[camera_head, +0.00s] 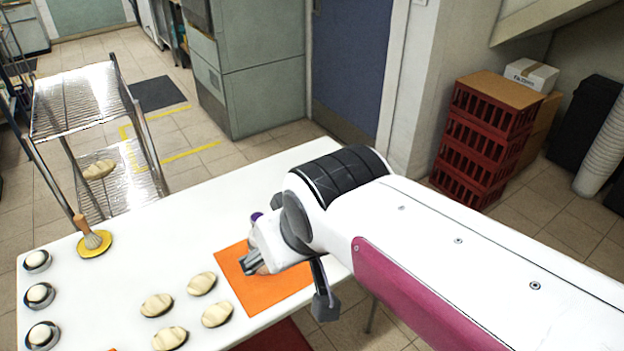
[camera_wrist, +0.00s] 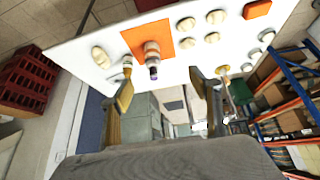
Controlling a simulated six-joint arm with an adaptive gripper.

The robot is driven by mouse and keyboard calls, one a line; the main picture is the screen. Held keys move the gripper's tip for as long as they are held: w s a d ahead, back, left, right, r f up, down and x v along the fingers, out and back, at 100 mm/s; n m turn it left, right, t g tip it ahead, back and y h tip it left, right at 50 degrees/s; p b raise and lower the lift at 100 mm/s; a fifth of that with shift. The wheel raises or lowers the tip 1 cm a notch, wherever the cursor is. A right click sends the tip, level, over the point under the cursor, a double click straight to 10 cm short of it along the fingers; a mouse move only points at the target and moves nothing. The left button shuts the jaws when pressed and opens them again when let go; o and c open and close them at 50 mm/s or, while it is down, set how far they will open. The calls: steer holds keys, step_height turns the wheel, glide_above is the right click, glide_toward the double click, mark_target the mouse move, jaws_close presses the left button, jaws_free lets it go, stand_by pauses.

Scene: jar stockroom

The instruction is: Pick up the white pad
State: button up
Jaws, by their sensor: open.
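Several pale cream oval pads lie on the white table, among them a front pad (camera_head: 170,338) and one near the orange mat (camera_head: 202,284). Another pale pad (camera_wrist: 100,57) lies left of the mat in the wrist view; my arm hides that spot in the head view. Small white rounds (camera_head: 40,294) sit on dark rings at the table's left edge. I cannot tell which of these is the white pad.
A purple-capped bottle (camera_wrist: 152,60) stands on the orange mat (camera_wrist: 135,40). A brush (camera_head: 92,238) rests on a yellow dish (camera_head: 95,250). A wire rack (camera_head: 75,95) holding a pale oval stands beyond the table. Red crates (camera_head: 480,130) are stacked at right. The table's back middle is clear.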

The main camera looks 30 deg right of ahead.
steer(key=w+d+f+m+t+h, duration=0.1)
steer(key=w+d+f, duration=0.1)
steer(key=w+d, duration=0.7)
steer(key=w+d+f+m+t+h, duration=0.15)
steer(key=w+d, duration=0.25)
steer(key=w, duration=0.8)
steer(key=w+d+f+t, duration=0.1)
steer(key=w+d+f, duration=0.2)
steer(key=w+d, duration=0.6)
steer(key=w+d+f+t, duration=0.1)
steer(key=w+d+f, duration=0.2)
steer(key=f, duration=0.5)
steer(key=w+d+f+m+t, duration=0.1)
steer(key=w+d+f, duration=0.2)
steer(key=f, duration=0.6)
steer(key=w+d+f+m+t+h, duration=0.1)
steer(key=w+d+f, duration=0.2)
steer(key=d+f, duration=0.4)
steer(key=shift+f, duration=0.8)
steer(key=shift+x, duration=1.25)
steer(key=shift+w, duration=0.15)
steer(key=shift+x, duration=2.45)
